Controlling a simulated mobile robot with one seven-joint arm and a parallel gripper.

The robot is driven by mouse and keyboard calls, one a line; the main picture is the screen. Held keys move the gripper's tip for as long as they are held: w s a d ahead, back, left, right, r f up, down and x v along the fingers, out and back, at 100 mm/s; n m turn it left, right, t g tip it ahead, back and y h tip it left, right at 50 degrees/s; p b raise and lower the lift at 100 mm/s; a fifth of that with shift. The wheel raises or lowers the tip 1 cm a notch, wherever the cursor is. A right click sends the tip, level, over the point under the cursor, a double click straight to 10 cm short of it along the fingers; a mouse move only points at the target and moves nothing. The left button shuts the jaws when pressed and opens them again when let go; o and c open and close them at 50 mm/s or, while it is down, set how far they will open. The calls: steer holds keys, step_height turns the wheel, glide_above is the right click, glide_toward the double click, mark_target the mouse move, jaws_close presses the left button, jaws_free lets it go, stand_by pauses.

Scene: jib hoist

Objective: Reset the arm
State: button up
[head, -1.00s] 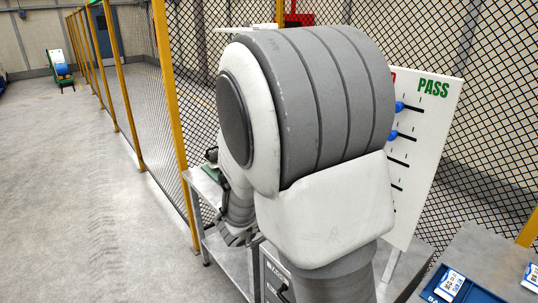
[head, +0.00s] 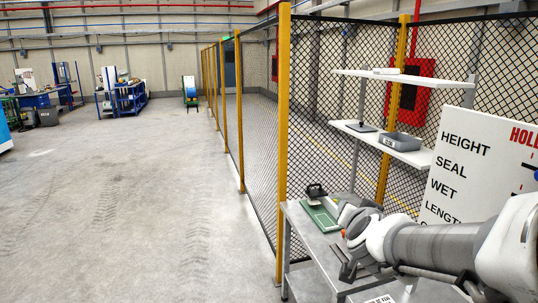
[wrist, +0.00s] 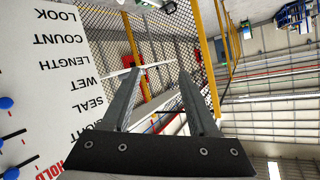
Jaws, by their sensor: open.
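My arm (head: 430,245) reaches in from the lower right of the head view. It lies about level, pointing left over a grey table. My gripper (head: 348,262) is at the arm's left end, above the table and near a green tray. In the wrist view my gripper (wrist: 160,74) shows two long fingers standing apart, with nothing between them. The wrist picture is tilted well over, and the fence and shelves lie beyond the fingertips.
The grey table (head: 306,244) bears the green tray (head: 321,217). A yellow-posted mesh fence (head: 283,150) runs behind it. Shelves (head: 405,78) hold a grey bin (head: 401,141). A white board (head: 465,155) stands behind my arm; it shows in the wrist view (wrist: 45,70). The left floor is open.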

steer(key=s+a+n+g+y, duration=0.1)
steer(key=s+a+n+y, duration=0.2)
steer(key=s+a+y, duration=0.15)
steer(key=s+f+n+g+h, duration=0.1)
steer(key=s+f+g, duration=0.1)
steer(key=s, duration=0.7)
steer(key=s+d+f+n+g, duration=0.1)
steer(key=s+g, duration=0.3)
steer(key=s, duration=0.5)
steer(key=shift+s+f+n+g+h, duration=0.25)
steer(key=shift+f+n+g+h, duration=0.15)
steer(key=shift+n, duration=0.4)
